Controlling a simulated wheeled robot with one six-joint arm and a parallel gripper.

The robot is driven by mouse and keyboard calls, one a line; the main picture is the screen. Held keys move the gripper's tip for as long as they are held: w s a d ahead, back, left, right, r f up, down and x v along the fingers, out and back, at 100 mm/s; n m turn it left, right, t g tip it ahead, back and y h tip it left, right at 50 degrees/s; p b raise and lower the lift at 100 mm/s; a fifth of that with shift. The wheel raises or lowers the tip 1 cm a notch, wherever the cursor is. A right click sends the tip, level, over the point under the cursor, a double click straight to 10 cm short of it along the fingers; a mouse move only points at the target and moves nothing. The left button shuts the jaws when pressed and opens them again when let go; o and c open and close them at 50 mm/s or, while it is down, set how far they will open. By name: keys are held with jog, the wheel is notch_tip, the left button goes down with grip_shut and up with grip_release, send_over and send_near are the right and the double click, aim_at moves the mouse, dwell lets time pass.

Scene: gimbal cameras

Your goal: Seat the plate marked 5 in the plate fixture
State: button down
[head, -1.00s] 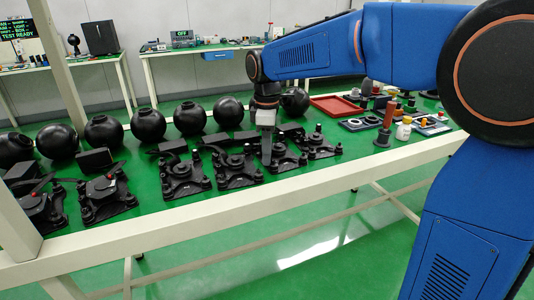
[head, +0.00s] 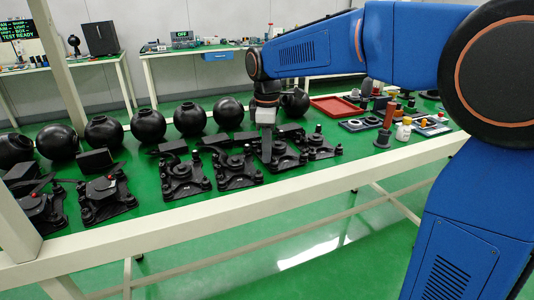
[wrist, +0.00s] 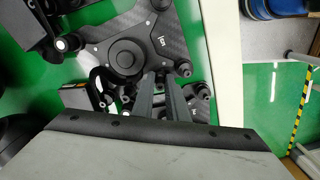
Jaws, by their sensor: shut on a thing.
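A black carbon plate with a round hub (wrist: 125,57) fills the upper middle of the wrist view. A small white mark, which looks like a 5, is near its right edge. My gripper (wrist: 157,77) is shut at the plate's near edge, beside the hub; the exact grip point is hidden between the fingers. In the head view my gripper (head: 267,148) points down at a black plate (head: 286,158) in the row on the green table. I cannot tell whether it is clear of the table. I cannot make out the plate fixture with certainty.
Similar black assemblies (head: 183,179) stand close by on the left, with black balls (head: 148,123) behind. To the right are a red tray (head: 336,107), flat pieces with white rings (head: 358,124) and a red-handled tool (head: 388,120). The table's pale front rail (head: 220,208) runs nearest.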

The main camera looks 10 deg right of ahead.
jog(key=shift+r, duration=4)
jog(key=s+d, duration=0.3)
jog(key=s, duration=1)
jog(key=s+d, duration=0.4)
jog(key=s, duration=1)
jog(key=shift+s+d, duration=0.1)
